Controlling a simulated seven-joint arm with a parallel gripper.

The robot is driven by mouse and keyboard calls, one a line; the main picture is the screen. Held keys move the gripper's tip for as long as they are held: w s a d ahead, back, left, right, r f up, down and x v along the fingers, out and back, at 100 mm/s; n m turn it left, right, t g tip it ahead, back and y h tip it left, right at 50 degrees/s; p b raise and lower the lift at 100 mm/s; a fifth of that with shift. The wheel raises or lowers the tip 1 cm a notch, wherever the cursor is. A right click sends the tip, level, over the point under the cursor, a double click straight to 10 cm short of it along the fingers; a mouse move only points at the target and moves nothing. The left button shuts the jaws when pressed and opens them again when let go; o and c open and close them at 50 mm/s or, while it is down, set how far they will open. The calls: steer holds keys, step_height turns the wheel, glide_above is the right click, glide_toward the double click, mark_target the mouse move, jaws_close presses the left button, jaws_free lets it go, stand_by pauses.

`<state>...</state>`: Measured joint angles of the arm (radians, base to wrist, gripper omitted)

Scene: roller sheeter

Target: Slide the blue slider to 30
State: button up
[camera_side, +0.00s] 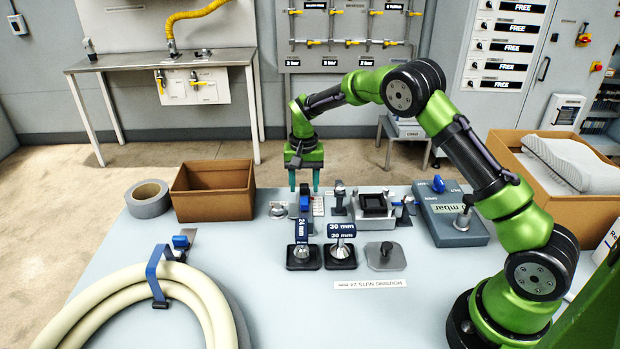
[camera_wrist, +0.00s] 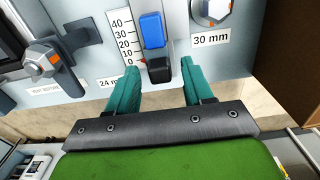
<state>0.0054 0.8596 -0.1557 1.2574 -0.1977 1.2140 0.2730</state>
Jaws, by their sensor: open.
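The blue slider (camera_wrist: 152,30) shows in the wrist view as a raised block on a grey panel, right of a printed scale (camera_wrist: 123,42) marked 0 to 40. In the picture its block is level with about 20 to 40, but it stands proud of the panel, so I cannot tell its exact reading. A black block (camera_wrist: 160,71) is just below it. My gripper (camera_wrist: 159,67) is open, with teal fingertips on either side of the black block and below the blue part. In the side view my gripper (camera_side: 304,183) points down above the slider (camera_side: 304,203).
A hex-headed handle (camera_wrist: 55,60) is left of the slider, and a round fitting (camera_wrist: 212,8) labelled 30 mm is right. In the side view, two labelled sockets (camera_side: 340,252) stand in front, a cardboard box (camera_side: 213,190) left, and a grey unit (camera_side: 452,222) with a blue knob right.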

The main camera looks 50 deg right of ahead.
mark_target(304, 200)
steer(key=shift+f, duration=0.1)
jaws_close()
stand_by(0.3)
steer(key=shift+s+a, duration=1.35)
steer(key=shift+a, duration=0.05)
jaws_free()
